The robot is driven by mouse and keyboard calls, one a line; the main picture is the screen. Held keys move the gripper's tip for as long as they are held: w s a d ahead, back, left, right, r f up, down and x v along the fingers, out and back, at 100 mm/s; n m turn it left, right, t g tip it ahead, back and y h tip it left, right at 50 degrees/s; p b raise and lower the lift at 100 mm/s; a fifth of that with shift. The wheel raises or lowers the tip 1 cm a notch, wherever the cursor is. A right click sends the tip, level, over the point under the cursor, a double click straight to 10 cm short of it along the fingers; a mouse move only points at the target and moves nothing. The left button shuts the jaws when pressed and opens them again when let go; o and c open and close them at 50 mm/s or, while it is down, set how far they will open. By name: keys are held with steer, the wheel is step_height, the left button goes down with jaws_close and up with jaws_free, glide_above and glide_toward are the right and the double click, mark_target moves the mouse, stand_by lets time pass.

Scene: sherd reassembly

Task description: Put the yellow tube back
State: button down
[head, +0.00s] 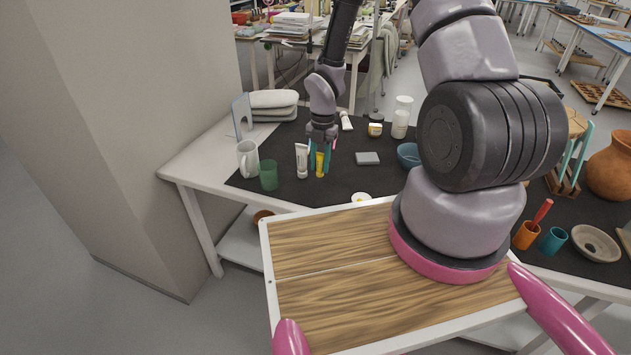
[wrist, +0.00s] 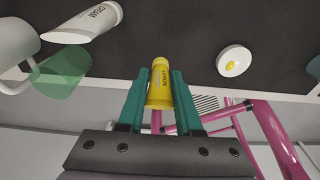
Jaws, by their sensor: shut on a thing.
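The yellow tube (head: 320,163) is upright over the dark mat at the left part of the table. My gripper (head: 321,160) is shut on it, with a teal finger on each side. In the wrist view the yellow tube (wrist: 161,84) sits between the fingertips (wrist: 160,95), its printed label showing. A white tube (head: 302,160) stands just left of it in the head view; it also shows in the wrist view (wrist: 90,22). I cannot tell if the yellow tube touches the mat.
A green cup (head: 269,175) and a white mug (head: 247,160) stand to the left. A white dish with a yellow blob (wrist: 234,61) is near the table's front edge. A grey block (head: 367,158) and a blue bowl (head: 408,155) lie to the right.

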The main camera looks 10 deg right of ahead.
steer(key=shift+f, duration=2.95)
steer(key=shift+f, duration=0.15)
steer(key=c, duration=0.6)
jaws_free()
steer(key=r, duration=0.8)
steer(key=w+r, duration=0.1)
steer(key=r, duration=0.3)
steer(key=shift+w+d+r, duration=0.1)
steer(key=shift+d+r, duration=0.1)
steer(key=shift+d, duration=0.2)
